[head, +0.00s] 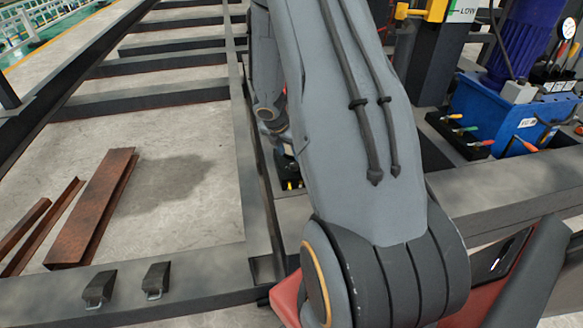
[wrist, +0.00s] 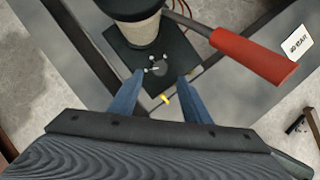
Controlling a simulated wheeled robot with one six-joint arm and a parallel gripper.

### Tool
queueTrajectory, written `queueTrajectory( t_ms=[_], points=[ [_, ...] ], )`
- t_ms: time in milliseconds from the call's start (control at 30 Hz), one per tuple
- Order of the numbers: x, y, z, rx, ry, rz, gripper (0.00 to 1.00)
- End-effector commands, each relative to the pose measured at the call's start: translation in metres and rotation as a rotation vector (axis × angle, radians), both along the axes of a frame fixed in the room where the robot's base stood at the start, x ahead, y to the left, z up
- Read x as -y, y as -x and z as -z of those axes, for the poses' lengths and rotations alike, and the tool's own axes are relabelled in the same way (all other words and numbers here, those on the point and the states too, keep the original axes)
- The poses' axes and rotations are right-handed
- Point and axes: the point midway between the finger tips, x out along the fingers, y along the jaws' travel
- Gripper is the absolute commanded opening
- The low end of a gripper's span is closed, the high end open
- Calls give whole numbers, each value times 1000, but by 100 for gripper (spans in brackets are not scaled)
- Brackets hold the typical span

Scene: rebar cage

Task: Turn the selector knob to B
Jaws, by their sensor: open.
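In the wrist view, a small dark round knob (wrist: 158,68) with pale marks beside it sits on a black plate (wrist: 178,47). It looks like the selector knob, but I cannot read any letters or tell which way it points. My gripper (wrist: 161,77) is open. Its two blue fingers reach toward the plate, one on each side of the knob as seen. I cannot tell whether they touch it. A small yellow piece (wrist: 165,99) shows between the fingers. In the head view my arm hides the gripper and the knob.
A dark-topped pale cylinder (wrist: 140,25) stands just beyond the knob. A red-handled lever (wrist: 255,55) extends close on the right. In the head view, a blue hydraulic unit (head: 500,115) stands at right, and rusty steel channels (head: 95,205) lie on the floor at left.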

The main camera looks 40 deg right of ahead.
Motion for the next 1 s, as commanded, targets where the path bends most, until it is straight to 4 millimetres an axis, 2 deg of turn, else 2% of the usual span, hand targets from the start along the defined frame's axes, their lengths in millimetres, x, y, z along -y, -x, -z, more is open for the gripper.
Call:
queueTrajectory(
  t_ms=[300,433,600,867,1000],
  points=[
    [16,-5,45,-2,-2,3,44],
    [21,-7,59,-2,0,2,44],
    [25,-9,67,0,-1,3,44],
    [26,-9,67,0,-1,3,44],
    [26,-8,67,0,-1,3,22]
  ],
)
